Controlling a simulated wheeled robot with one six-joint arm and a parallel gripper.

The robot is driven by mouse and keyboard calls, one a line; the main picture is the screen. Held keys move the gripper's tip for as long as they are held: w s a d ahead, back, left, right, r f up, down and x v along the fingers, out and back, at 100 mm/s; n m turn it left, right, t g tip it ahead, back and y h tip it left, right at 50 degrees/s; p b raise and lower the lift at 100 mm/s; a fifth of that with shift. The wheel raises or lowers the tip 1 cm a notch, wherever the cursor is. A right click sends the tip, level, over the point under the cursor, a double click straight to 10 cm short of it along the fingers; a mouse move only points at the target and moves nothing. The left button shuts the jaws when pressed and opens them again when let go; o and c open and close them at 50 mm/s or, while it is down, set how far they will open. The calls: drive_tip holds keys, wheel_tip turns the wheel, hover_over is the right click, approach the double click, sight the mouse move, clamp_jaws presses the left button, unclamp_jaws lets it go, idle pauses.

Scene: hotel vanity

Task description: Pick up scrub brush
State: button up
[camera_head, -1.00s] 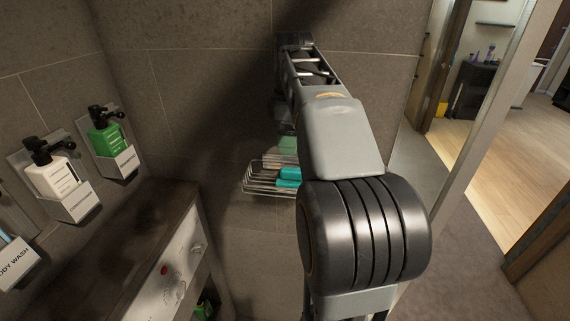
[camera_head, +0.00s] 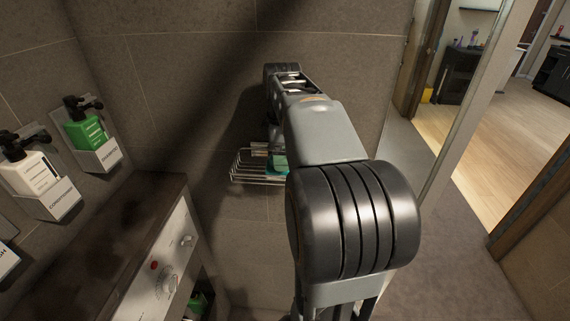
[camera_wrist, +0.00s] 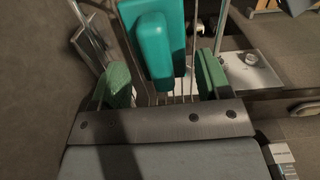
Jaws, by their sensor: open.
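The teal scrub brush (camera_wrist: 160,45) lies in a wire rack in the wrist view, with a raised block on top of a wider body. In the head view a small part of the brush (camera_head: 278,165) shows beside my arm. My gripper (camera_wrist: 165,80) is open, with one green-padded finger to the left of the brush's near end and one to the right. I cannot tell whether either finger touches it. In the head view my gripper (camera_head: 262,148) is at the rack, partly hidden by my arm.
The wire rack (camera_head: 247,181) is fixed to the tiled wall, and its thin bars surround the brush. Green (camera_head: 85,130) and white (camera_head: 32,175) pump bottles hang on the left wall. A counter-like ledge with a control panel (camera_head: 170,265) stands at lower left. Open floor lies right.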

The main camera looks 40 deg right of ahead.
drive_tip(key=shift+f, duration=1.5)
drive_tip(key=shift+c, duration=0.4)
drive_tip(key=c, duration=0.6)
drive_tip(key=shift+r, duration=0.2)
drive_tip(key=shift+r, duration=0.2)
wheel_tip(320, 180, up, 2)
drive_tip(key=shift+r, duration=0.2)
drive_tip(key=shift+s+d+r+b, duration=0.25)
drive_tip(key=shift+s+d+r, duration=0.15)
drive_tip(key=shift+s+r, duration=1.6)
drive_tip(key=shift+s+d+r+b, duration=0.2)
drive_tip(key=shift+s+d+r, duration=0.25)
drive_tip(key=shift+s+r, duration=1.55)
drive_tip(key=shift+s+d+r+b, duration=0.35)
drive_tip(key=shift+s+r, duration=0.6)
drive_tip(key=shift+s, duration=2)
